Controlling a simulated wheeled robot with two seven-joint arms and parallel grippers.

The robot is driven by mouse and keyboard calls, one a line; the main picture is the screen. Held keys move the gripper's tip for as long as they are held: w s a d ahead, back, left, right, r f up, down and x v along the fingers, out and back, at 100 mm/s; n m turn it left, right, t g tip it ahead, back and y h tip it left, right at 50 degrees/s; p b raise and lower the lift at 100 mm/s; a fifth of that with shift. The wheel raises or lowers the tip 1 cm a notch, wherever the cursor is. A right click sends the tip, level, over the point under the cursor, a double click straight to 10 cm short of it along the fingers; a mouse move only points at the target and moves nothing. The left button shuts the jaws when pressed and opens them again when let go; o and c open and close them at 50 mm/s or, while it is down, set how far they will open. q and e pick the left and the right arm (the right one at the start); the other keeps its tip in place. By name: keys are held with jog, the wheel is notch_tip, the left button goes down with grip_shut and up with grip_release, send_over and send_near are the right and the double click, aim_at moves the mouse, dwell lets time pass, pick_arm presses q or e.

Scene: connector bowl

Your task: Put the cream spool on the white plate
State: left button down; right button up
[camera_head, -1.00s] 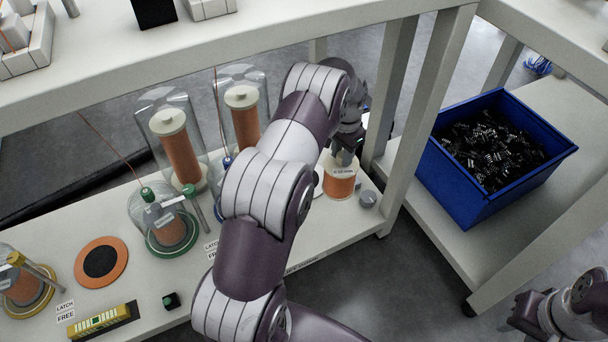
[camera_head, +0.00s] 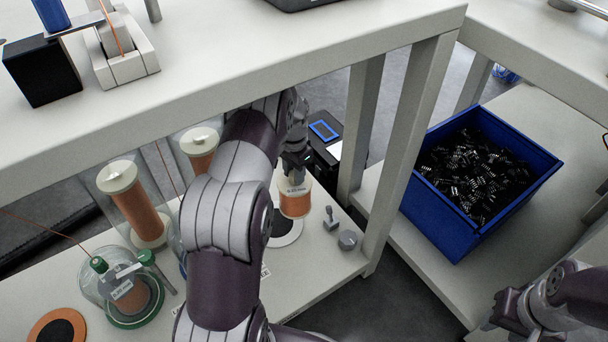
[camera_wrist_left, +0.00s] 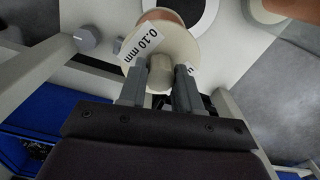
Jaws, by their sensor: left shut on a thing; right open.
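The cream spool (camera_head: 296,199), wound with copper wire, hangs upright in my left gripper (camera_head: 293,178). The jaws are shut on its top hub, as the left wrist view shows, with the spool (camera_wrist_left: 163,47) and its "0.10 mm" label below the fingers. The white plate (camera_head: 297,235), a white disc with a dark centre, lies on the lower shelf. The spool appears raised above the shelf, near and partly over the plate in the head view; my arm hides part of the plate. My right gripper (camera_head: 494,312) is open and empty at the lower right.
A grey knob (camera_head: 347,240) and a small grey peg (camera_head: 330,220) stand right of the plate. Glass-covered spools (camera_head: 136,205) stand to the left. A shelf post (camera_head: 403,140) and the upper shelf (camera_head: 250,75) bound the space. A blue bin (camera_head: 482,185) sits right.

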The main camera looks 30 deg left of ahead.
pick_arm(q)
jog(key=s+a+f+b, duration=0.3)
jog(key=a+f+b, duration=0.2)
jog(key=f+b, duration=0.1)
jog(key=shift+s+f, duration=0.35)
jog(key=shift+f, duration=0.45)
jog(key=c, duration=0.8)
grip_release()
jog(key=shift+f, duration=0.15)
pick_arm(e)
notch_tip(320, 180, down, 7)
jog(key=shift+r, duration=0.1)
pick_arm(q)
notch_tip(320, 180, up, 8)
jog(key=p, duration=0.5)
jog(key=shift+f, duration=0.2)
pick_arm(e)
notch_tip(320, 180, up, 5)
jog(key=shift+f, duration=0.1)
